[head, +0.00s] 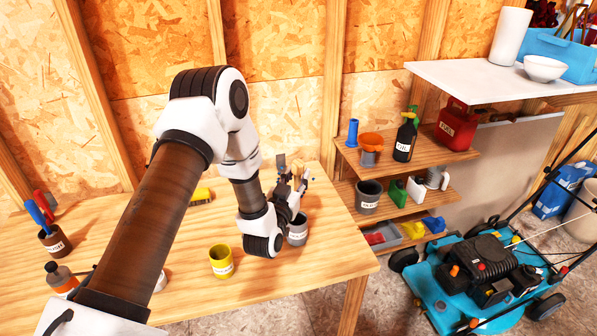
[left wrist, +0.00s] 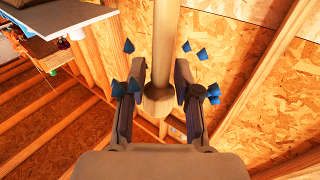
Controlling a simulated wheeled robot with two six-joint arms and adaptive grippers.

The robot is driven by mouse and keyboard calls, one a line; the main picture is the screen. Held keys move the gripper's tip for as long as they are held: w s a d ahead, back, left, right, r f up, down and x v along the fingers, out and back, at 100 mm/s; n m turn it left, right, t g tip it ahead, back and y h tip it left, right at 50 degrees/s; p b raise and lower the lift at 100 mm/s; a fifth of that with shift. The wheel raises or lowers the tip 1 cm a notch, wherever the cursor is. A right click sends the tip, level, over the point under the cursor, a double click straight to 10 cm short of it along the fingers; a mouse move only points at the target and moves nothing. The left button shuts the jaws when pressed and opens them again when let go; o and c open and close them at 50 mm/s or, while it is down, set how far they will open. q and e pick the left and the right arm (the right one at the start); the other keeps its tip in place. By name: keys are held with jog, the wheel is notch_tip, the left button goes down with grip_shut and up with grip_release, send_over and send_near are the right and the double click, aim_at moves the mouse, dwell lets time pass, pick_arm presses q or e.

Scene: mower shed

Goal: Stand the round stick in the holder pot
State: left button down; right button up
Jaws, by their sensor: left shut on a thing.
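The round stick (left wrist: 167,40) is a plain pale wooden rod in the left wrist view, with a thicker rounded end between the fingers. My left gripper (left wrist: 158,72) is shut on it; the gripper also shows in the head view (head: 292,183), where the stick is hard to make out. A grey labelled pot (head: 298,238) stands on the bench just below and beside the gripper, partly hidden by it. A yellow labelled pot (head: 221,262) stands to its left, apparently empty. I cannot tell which pot is the holder. My right gripper is out of view.
A brown pot (head: 54,246) with blue and red-handled tools and an orange-labelled bottle (head: 61,279) stand at the bench's left. A yellow brush (head: 201,196) lies behind my arm. Shelves (head: 412,165) with containers and a blue mower (head: 480,275) are right.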

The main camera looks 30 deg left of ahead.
aim_at(297, 187)
pick_arm(q)
jog(key=f+b, duration=0.1)
jog(key=f, duration=0.1)
jog(key=f+b, duration=0.1)
jog(key=shift+w+a+f, duration=0.1)
jog(key=shift+w+f, duration=0.1)
jog(key=shift+f, duration=0.2)
jog(key=shift+s+f+b, duration=0.1)
jog(key=shift+f+b, duration=0.65)
notch_tip(297, 187, down, 4)
jog(key=b, duration=0.3)
jog(key=shift+f, duration=0.15)
jog(key=c, duration=0.7)
grip_release()
jog(key=shift+c, duration=0.2)
